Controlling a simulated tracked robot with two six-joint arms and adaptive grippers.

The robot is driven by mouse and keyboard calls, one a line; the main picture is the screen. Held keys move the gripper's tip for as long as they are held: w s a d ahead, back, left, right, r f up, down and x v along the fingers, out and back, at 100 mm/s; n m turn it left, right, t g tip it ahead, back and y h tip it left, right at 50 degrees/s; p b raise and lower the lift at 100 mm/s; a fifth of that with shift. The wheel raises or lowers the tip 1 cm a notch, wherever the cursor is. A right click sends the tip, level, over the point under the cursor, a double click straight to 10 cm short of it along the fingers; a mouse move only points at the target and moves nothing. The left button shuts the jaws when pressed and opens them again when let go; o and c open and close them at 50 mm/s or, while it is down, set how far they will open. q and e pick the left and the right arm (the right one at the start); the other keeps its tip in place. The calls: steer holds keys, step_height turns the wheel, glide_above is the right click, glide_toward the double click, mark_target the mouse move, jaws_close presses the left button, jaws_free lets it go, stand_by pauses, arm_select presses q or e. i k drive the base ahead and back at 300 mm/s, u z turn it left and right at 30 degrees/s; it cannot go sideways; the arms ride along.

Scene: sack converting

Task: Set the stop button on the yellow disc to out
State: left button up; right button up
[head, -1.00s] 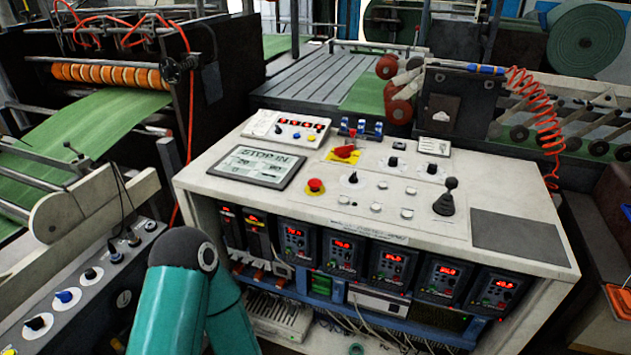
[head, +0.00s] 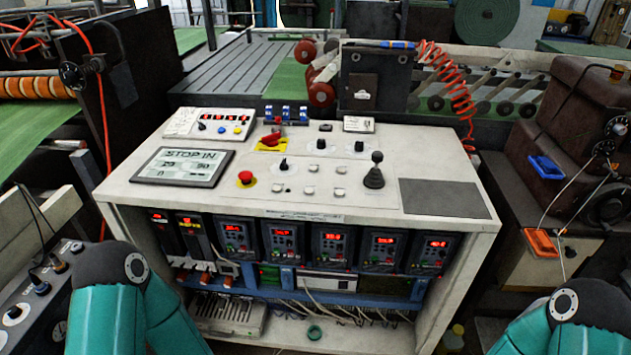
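The red stop button (head: 246,177) sits on a small yellow disc (head: 250,185) on the light console top (head: 225,203), just right of the display. The display (head: 183,166) reads "STOP IN". From this view I cannot tell the button's height by its shape alone. A red switch handle on a yellow plate (head: 272,143) lies farther back. My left arm shows at the lower left and my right arm at the lower right. Neither gripper is in the picture.
A black joystick (head: 374,172) stands right of several small knobs and buttons on the console. A dark flat pad (head: 443,198) covers the top's right end. A panel with coloured buttons (head: 210,124) stands at the back left. A brown machine (head: 570,130) stands to the right.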

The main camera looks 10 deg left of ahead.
mark_target(246, 176)
steer(key=u, duration=1.35)
steer(key=i, duration=0.15)
steer(key=z, duration=3.1)
steer(key=k, duration=0.85)
steer(key=u, duration=2.7)
steer(key=k, duration=0.1)
steer(key=z, duration=1.4)
steer(key=i, duration=0.95)
